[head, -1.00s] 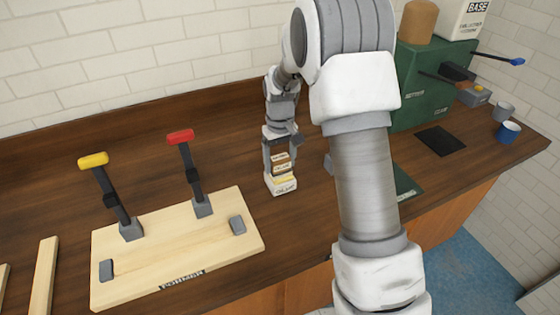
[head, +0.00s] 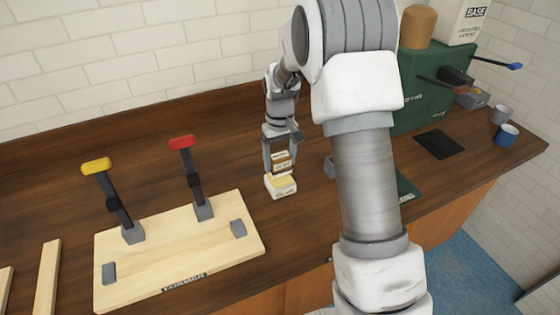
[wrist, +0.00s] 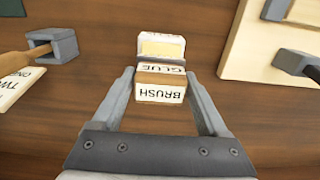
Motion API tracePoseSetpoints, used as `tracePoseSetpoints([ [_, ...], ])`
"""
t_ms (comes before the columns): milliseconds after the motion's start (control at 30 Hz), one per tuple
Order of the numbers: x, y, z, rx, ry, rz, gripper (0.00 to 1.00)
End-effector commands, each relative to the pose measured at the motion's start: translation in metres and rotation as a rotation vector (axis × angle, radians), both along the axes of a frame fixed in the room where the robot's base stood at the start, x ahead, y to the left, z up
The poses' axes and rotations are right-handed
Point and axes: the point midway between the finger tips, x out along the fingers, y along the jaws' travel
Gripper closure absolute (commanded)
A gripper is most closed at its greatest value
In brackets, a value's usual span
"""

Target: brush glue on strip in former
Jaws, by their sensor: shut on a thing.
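My gripper (head: 281,168) is shut on the brush, a wooden block with white labels (wrist: 160,92), which reads BRUSH in the wrist view. The brush is just above the glue pot (head: 282,190), a small white box with a yellowish top. The pot also shows beyond the brush in the wrist view (wrist: 162,46). The former (head: 220,262) is a pale wooden board to the left of the pot. A pale strip-like band (head: 180,256) runs between its two grey end blocks. Whether it carries glue cannot be told.
Clamps with a yellow handle (head: 97,166) and a red handle (head: 181,142) stand upright along the former's back. Loose wooden strips (head: 46,280) lie at far left. A green machine (head: 418,85), black mat (head: 439,144) and blue cup (head: 507,134) are at right.

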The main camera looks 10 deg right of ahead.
Motion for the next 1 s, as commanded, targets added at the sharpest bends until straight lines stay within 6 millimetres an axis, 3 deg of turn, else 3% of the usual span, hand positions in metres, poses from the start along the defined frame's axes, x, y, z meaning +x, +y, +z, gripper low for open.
tracePoseSetpoints([
  [533, 0.001, 0.0, 0.047, 0.0, -0.002, 0.0, 0.68],
  [1000, 0.0, 0.0, 0.048, 0.0, -0.001, 0.0, 0.68],
])
